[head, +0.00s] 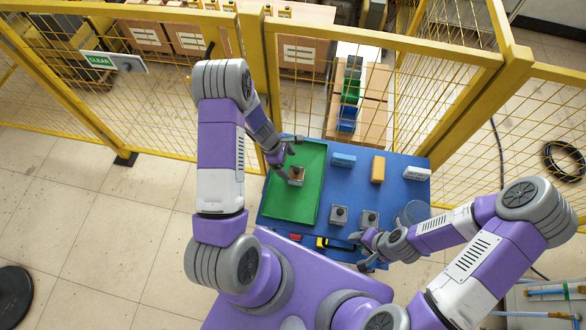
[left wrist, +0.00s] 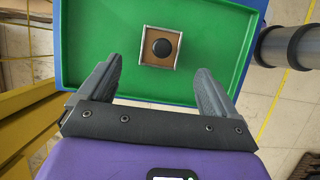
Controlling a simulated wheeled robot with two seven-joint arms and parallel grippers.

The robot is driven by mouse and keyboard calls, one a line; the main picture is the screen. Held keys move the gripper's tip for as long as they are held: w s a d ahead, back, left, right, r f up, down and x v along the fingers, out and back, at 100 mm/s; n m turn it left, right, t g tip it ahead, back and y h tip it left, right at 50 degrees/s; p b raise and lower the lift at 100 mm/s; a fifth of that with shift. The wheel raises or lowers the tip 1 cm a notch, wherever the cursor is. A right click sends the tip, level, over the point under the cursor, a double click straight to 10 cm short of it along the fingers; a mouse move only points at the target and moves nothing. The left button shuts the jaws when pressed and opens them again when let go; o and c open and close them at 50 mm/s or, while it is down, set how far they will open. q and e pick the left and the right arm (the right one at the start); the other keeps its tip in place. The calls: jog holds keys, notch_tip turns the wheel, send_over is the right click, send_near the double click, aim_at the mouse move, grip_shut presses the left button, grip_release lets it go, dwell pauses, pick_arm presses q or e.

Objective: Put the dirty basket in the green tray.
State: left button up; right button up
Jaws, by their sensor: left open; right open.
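The basket, a small square metal-edged box with a brown inside and a dark round knob, sits in the green tray (head: 292,206). I see the basket (head: 296,177) in the head view, and the basket also shows in the left wrist view (left wrist: 158,47), flat on the tray floor (left wrist: 215,40). My left gripper (head: 286,152) is over the tray, open and empty; in the left wrist view its fingers (left wrist: 160,72) are spread, with the basket apart from them, beyond the tips. My right gripper (head: 358,250) is open at the table's front edge.
A yellow mesh fence (head: 400,30) stands behind. Most of the tray is bare.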

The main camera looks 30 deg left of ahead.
pick_arm(q)
jog(key=s+d+f+m, duration=0.1)
jog(key=s+d+m, duration=1.3)
jog(key=m, duration=0.4)
jog(key=shift+s+f+g, duration=0.2)
jog(key=shift+s+g, duration=0.1)
jog(key=shift+s, duration=0.05)
